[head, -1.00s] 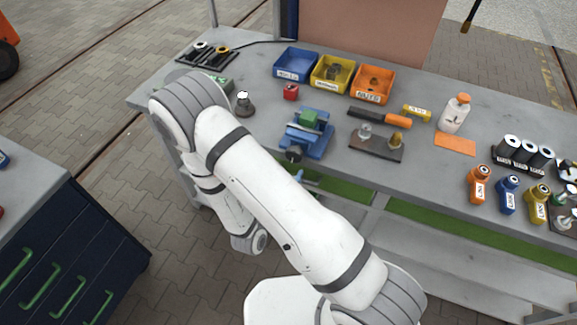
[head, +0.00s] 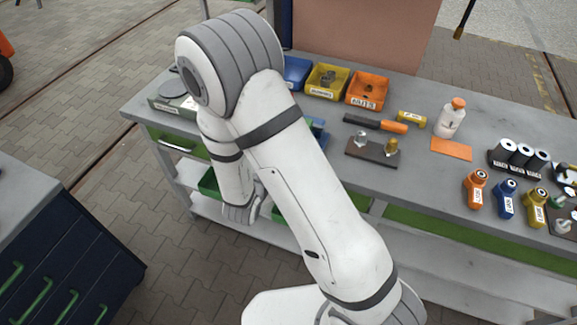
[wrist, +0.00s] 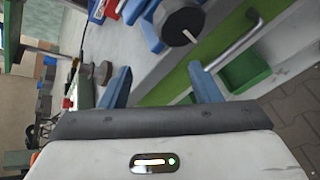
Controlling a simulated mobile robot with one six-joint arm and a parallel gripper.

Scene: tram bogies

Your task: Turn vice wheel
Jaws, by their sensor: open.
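The vice wheel (wrist: 178,22) is a dark grey disc with a thin light pin, at the top of the wrist view. It sits at the end of the blue vice (wrist: 139,14), partly cut off by the frame edge. My gripper (wrist: 160,70) has two blue fingers, spread wide with nothing between them. The wheel lies beyond the fingertips, a bit toward the right finger, and is not touched. In the head view my arm covers most of the vice, with only a blue bit of it (head: 318,133) showing; wheel and fingers are hidden there.
The workbench (head: 415,160) has a green drawer front with a grey bar handle (wrist: 240,45) close to my right finger. A green bin (wrist: 246,66) sits below. A dark plate with fittings (head: 372,152) stands right of the vice. A dark drawer cabinet (head: 60,260) is at left.

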